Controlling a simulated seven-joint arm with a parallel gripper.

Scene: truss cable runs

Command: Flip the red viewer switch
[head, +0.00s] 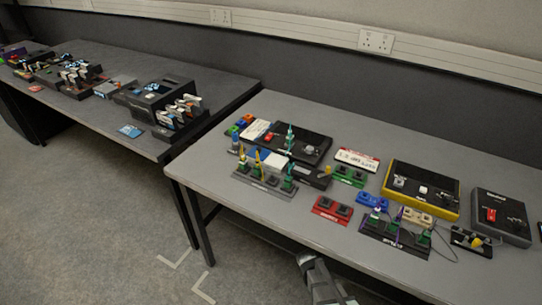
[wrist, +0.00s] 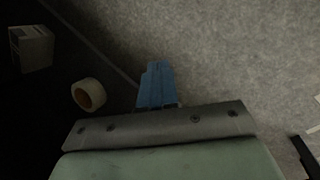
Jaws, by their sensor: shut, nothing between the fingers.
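A red rocker switch (head: 491,214) sits on the dark grey box (head: 502,222) at the right end of the near table. Another small red part (head: 268,137) is on the black unit (head: 300,143) at the table's back left. The labels are too small to read, so I cannot tell which is the viewer switch. My gripper (wrist: 156,68) shows in the wrist view, its blue fingers together and empty, with carpet beyond them. In the head view only a piece of my arm shows at the bottom edge, low in front of the table; the fingertips are not visible there.
The near table (head: 235,175) carries a yellow-edged box (head: 421,190), a red two-key block (head: 333,208), and cable stands (head: 397,236) with thin upright clips. A tape roll (wrist: 89,95) and a pale box (wrist: 32,47) show in the wrist view.

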